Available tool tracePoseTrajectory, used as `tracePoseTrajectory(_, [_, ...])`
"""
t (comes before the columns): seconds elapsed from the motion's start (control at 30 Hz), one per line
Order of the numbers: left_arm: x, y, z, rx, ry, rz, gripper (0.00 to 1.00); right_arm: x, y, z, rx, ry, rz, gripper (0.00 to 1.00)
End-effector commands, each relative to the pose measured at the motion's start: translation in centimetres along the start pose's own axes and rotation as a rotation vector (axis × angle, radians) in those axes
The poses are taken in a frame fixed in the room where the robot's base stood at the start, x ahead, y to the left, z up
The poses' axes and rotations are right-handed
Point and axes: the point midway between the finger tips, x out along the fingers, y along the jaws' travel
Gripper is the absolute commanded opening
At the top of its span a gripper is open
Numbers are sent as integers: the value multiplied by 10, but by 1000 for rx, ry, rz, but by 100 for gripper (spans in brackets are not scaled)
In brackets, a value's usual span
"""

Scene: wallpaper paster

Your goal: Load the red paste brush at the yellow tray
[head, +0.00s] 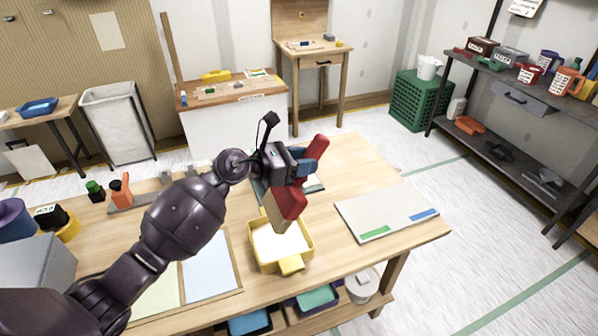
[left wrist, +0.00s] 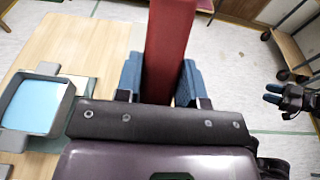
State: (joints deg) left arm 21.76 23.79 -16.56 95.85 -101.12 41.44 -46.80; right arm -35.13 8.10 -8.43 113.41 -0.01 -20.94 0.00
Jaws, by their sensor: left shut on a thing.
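The red paste brush (head: 290,203) is held in my left gripper (head: 296,170), which is shut on its red handle. Its tan bristle end (head: 275,219) points down over the back part of the yellow tray (head: 265,267). The tray stands on the wooden table and has a white filling. I cannot tell whether the bristles touch the filling. In the left wrist view the red handle (left wrist: 170,50) stands between the blue fingers, and the bristles are hidden. My right gripper (left wrist: 272,93) shows small at the right edge there; its opening is unclear.
A pale board (head: 387,212) with green and blue marks lies right of the tray. Framed sheets (head: 208,265) lie left of it. A grey tray with a blue inside (left wrist: 35,105) shows in the left wrist view. Bottles (head: 121,188) stand at the table's far left.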

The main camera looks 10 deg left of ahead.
Motion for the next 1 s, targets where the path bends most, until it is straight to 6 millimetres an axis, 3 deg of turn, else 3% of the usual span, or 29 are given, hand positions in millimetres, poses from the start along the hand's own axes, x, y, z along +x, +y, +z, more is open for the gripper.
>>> tracePoseTrajectory(0.47, [1, 1, -9, 2, -69, -1, 6, 9, -4, -10, -2, 30, -8, 43])
tracePoseTrajectory(0.67, [5, 0, -26, 1, -67, -1, 6, 15, -5, 5, -3, 19, -8, 43])
tracePoseTrajectory(1.0, [11, 0, -60, -1, -65, -2, 6, 22, -6, 46, -4, -33, -8, 43])
